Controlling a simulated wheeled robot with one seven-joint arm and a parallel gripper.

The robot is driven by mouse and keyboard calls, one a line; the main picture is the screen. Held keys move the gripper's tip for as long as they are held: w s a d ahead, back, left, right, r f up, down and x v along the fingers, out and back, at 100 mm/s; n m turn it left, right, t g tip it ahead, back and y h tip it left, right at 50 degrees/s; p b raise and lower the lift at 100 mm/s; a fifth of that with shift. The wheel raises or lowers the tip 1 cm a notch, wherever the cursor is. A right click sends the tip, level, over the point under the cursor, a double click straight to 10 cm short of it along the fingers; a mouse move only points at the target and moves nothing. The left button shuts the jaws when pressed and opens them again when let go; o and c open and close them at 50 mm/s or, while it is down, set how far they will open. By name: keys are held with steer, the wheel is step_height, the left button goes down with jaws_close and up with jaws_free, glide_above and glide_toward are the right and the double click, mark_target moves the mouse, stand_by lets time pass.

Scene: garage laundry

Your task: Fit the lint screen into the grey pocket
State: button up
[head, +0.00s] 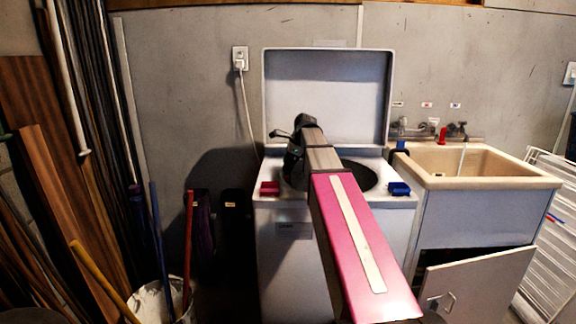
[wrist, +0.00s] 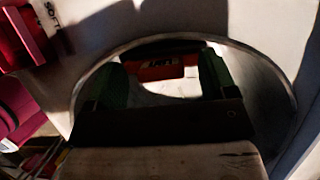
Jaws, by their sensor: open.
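My gripper (wrist: 164,74) is open, its two green-padded fingers spread over the round washer opening. Beyond the fingers, and between them in the picture, is a red-orange piece (wrist: 158,68) with a dark upper edge and small unreadable marks. It may be the lint screen, but I cannot tell for sure. I cannot tell how far it is from the fingertips. I cannot make out a grey pocket in either view. In the head view my arm reaches over the open-lidded washer (head: 285,230) and hides part of its opening.
A red box (head: 270,188) sits on the washer top left of the opening; a blue box (head: 399,189) sits to its right. The raised lid (head: 327,95) stands behind. A utility sink (head: 480,165) is on the right. Poles in a bucket (head: 155,302) stand front left.

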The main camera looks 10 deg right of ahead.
steer(key=v, duration=1)
steer(key=shift+r, duration=0.4)
steer(key=shift+s+d, duration=0.1)
steer(key=shift+d, duration=0.05)
